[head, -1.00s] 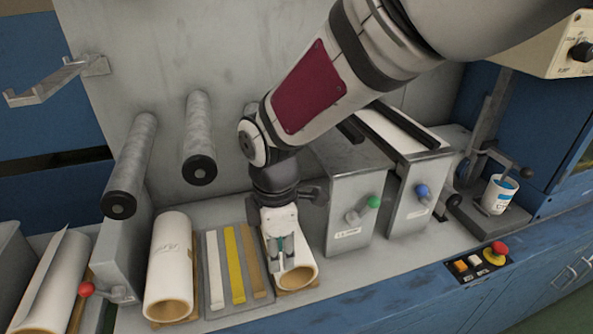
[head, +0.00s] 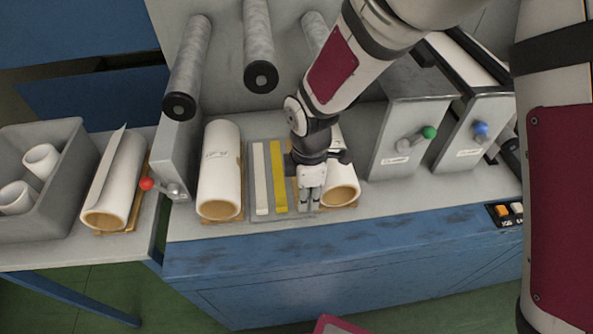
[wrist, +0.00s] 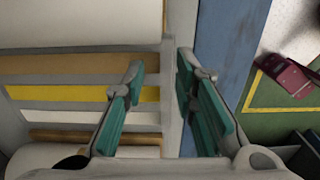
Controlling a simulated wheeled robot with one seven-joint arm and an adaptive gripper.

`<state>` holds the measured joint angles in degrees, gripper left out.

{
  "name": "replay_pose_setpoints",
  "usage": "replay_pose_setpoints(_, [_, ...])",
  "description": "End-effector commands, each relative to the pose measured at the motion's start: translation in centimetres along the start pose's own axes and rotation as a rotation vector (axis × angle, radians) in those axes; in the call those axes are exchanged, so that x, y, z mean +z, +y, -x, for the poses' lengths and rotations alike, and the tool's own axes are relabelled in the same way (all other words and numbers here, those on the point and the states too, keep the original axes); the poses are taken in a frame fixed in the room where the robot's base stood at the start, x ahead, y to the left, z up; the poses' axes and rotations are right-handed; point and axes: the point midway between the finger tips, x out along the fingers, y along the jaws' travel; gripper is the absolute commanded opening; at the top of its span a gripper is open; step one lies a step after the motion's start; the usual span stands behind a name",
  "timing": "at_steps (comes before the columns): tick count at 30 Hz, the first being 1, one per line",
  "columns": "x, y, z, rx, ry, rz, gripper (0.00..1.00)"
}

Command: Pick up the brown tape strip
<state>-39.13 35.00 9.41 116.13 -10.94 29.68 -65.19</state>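The brown tape strip (head: 296,197) lies in a shallow grey tray (head: 250,212), to the right of a yellow strip (head: 278,178) and a white strip (head: 261,178). My gripper (head: 309,205) hangs over the tray's right side and hides much of the brown strip in the head view. In the wrist view my gripper (wrist: 165,105) has its teal-padded fingers apart with nothing seen between them.
A white paper roll (head: 219,165) on a wooden cradle stands left of the tray. Another roll (head: 341,188) sits close to the right of my gripper. Metal rollers (head: 189,65) jut out above the bench. A grey bin (head: 60,205) holds small rolls at far left.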

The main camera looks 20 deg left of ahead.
Motion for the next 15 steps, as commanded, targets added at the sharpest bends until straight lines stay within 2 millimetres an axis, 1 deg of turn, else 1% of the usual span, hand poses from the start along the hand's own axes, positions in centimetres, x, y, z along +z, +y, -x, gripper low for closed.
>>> replay_pose_setpoints(3, [0.0, -0.1, -1.7, -0.004, -0.001, 0.0, 0.26])
replay_pose_setpoints(6, [0.0, -0.1, -2.8, -0.002, 0.0, 0.0, 0.26])
replay_pose_setpoints(9, [0.0, 0.0, -3.3, 0.0, 0.0, -0.001, 0.26])
replay_pose_setpoints(15, [0.0, 0.0, -3.3, 0.001, 0.001, -0.001, 0.26])
